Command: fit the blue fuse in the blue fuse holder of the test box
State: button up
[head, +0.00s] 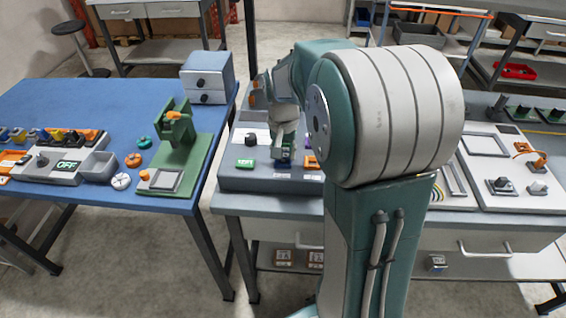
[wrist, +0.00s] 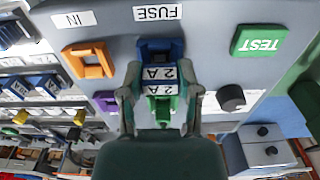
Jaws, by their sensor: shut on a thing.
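My gripper (wrist: 161,92) is shut on the blue fuse (wrist: 157,74), which carries white 2 A labels, and its two fingers grip it from either side. The blue fuse holder (wrist: 160,46) of the test box (wrist: 205,55) shows just beyond the fuse in the wrist view, near the FUSE label. The fuse is right at the holder and overlaps it in view; I cannot tell whether it is seated or above it. In the head view, my gripper (head: 284,135) points down over the test box (head: 235,182), and the holder is mostly hidden.
The box also has an orange holder (wrist: 88,60), a green TEST button (wrist: 258,40) and a black knob (wrist: 231,97). A blue table (head: 60,105) at the left bears a green stand (head: 185,155) and a drawer unit (head: 208,78). A panel (head: 520,195) lies at the right.

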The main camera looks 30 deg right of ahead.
jog(key=shift+f, duration=0.5)
dwell(0.3)
jog(key=o, duration=0.8)
jog(key=shift+o, duration=0.2)
jog(key=shift+o, duration=1)
jog(key=shift+r, duration=0.1)
jog(key=shift+r, duration=3.45)
